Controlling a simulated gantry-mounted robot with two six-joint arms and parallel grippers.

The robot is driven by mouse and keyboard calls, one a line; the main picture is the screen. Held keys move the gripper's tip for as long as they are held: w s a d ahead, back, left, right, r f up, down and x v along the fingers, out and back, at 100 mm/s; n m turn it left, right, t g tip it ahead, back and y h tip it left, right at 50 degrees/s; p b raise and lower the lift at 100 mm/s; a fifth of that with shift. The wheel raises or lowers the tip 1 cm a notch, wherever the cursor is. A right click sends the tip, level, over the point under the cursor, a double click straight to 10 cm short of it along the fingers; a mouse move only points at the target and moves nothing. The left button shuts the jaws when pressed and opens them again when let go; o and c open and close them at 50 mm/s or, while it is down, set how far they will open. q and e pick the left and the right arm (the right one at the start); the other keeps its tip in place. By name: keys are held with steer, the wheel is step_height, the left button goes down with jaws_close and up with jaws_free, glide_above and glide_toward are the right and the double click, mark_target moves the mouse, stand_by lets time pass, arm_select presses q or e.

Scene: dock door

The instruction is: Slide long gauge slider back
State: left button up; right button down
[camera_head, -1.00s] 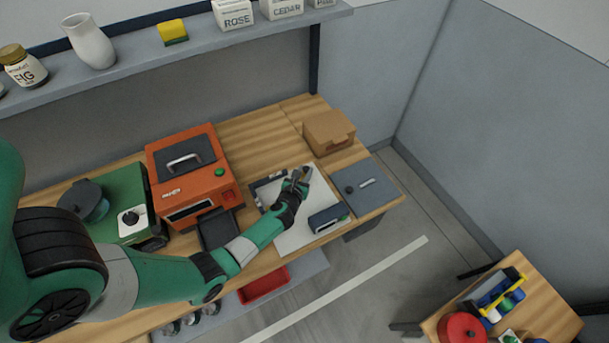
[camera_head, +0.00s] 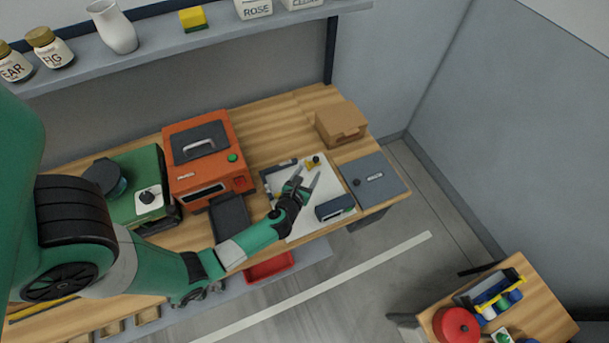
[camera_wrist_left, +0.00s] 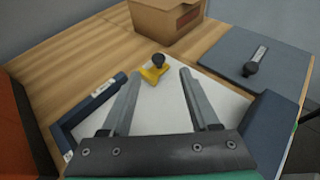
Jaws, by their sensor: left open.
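My left gripper (camera_head: 307,174) is open and empty over the white board (camera_head: 328,188). In the left wrist view its fingers (camera_wrist_left: 159,73) point toward a small yellow piece (camera_wrist_left: 154,70) with a black knob (camera_wrist_left: 158,60). The yellow piece stands near the board's back edge, just beyond the fingertips, and also shows in the head view (camera_head: 313,162). Right of the board lies a blue-grey plate (camera_head: 382,188) with a pale narrow strip (camera_wrist_left: 259,53) and a black knob (camera_wrist_left: 250,69) at the strip's near end. I cannot tell which knob belongs to the long gauge.
A cardboard box (camera_head: 341,123) stands behind the board. A dark blue block (camera_head: 335,207) sits at its front right, and a dark blue bracket (camera_wrist_left: 90,103) at its left. An orange machine (camera_head: 204,157) stands farther left. Bare wood lies left of the box.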

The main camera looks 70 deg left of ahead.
arm_select(q)
steer(key=v, duration=0.4)
steer(key=shift+a, duration=0.1)
steer(key=shift+w, duration=0.1)
